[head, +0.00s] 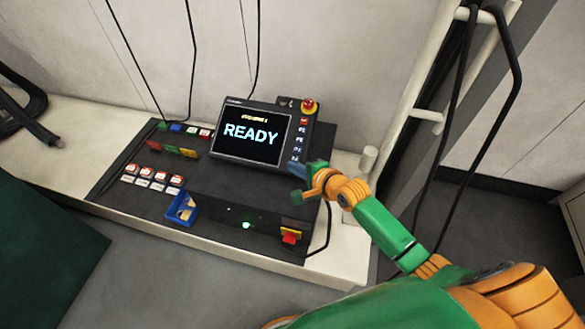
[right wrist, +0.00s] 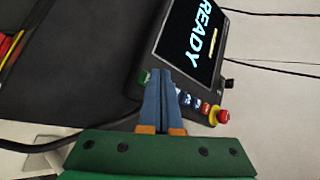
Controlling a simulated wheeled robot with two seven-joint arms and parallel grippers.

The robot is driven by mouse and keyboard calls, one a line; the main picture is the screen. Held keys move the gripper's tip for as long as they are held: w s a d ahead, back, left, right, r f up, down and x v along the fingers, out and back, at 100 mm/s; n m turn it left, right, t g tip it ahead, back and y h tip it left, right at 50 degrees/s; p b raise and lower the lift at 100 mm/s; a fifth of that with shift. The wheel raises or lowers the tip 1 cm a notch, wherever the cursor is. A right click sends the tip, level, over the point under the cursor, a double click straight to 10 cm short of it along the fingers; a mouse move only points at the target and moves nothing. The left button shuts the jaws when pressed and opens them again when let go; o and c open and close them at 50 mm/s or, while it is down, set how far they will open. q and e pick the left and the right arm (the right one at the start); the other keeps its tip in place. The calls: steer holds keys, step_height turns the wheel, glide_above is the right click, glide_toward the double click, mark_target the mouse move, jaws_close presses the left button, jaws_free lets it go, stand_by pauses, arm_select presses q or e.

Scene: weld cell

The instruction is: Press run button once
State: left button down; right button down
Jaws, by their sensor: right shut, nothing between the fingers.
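The pendant (head: 250,103) stands on the dark console, and its screen reads READY. A column of buttons runs down its right side, with a red key (head: 304,121) at the top and blue keys (head: 298,143) below. In the right wrist view a green button (right wrist: 143,76) sits at the column's lower end, just beside my fingertips; I cannot read its label. In the head view my gripper hides that end. My right gripper (head: 297,168) is shut and empty; its blue fingers (right wrist: 161,75) are close to the buttons, and I cannot tell whether they touch. My left gripper is not in view.
A red emergency stop (head: 308,105) tops the button column. The console (head: 215,222) carries a blue bin (head: 182,208), a lit green lamp (head: 246,226), a red switch on yellow (head: 290,237) and several coloured blocks. A white post (head: 410,95) and hanging cables stand at right.

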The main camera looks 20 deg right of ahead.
steer(key=shift+w+d+f, duration=0.1)
steer(key=shift+w+f, duration=0.05)
steer(key=shift+f, duration=0.15)
steer(key=shift+w+d+f+b, duration=0.15)
steer(key=shift+f+b, duration=0.3)
steer(key=shift+b, duration=0.05)
stand_by(0.5)
steer(key=shift+r, duration=0.1)
steer(key=shift+s+a+r+p, duration=0.15)
steer(key=shift+r+p, duration=0.2)
steer(key=shift+p, duration=0.3)
steer(key=shift+s+a+r+p, duration=0.15)
steer(key=shift+r+p, duration=0.2)
steer(key=shift+p, duration=0.3)
steer(key=r+p, duration=0.1)
steer(key=p, duration=0.1)
steer(key=s+r+p, duration=0.1)
steer(key=r+p, duration=0.1)
steer(key=s+a+r+p, duration=0.1)
steer(key=p, duration=0.1)
steer(key=shift+a+r+p, duration=0.1)
steer(key=shift+r+p, duration=0.15)
steer(key=shift+p, duration=0.1)
